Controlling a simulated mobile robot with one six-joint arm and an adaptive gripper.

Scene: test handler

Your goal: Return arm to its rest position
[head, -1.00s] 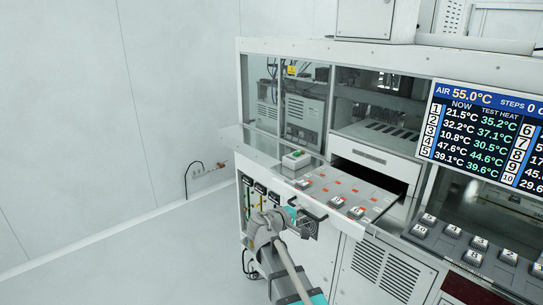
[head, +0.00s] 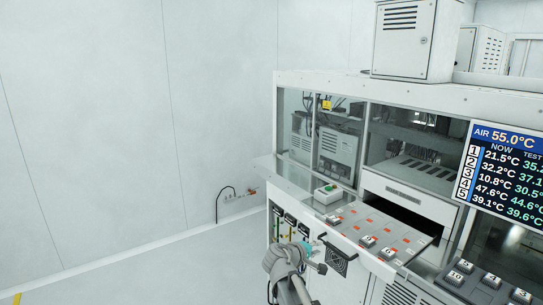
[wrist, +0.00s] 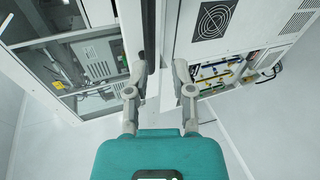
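My gripper (wrist: 160,92) shows in the wrist view with its two grey fingers apart and nothing between them. The edge of the machine lies beyond the fingertips; I cannot tell whether they touch it. In the head view my arm reaches up from the bottom, and my gripper (head: 318,262) is small and near the front of the pulled-out drawer. The drawer (head: 398,243) is open, with several numbered grey blocks on its orange-marked top.
The test handler (head: 340,82) fills the right side. A screen (head: 505,170) shows temperatures. More numbered blocks lie on a tray at lower right. The floor (head: 150,280) at left is clear.

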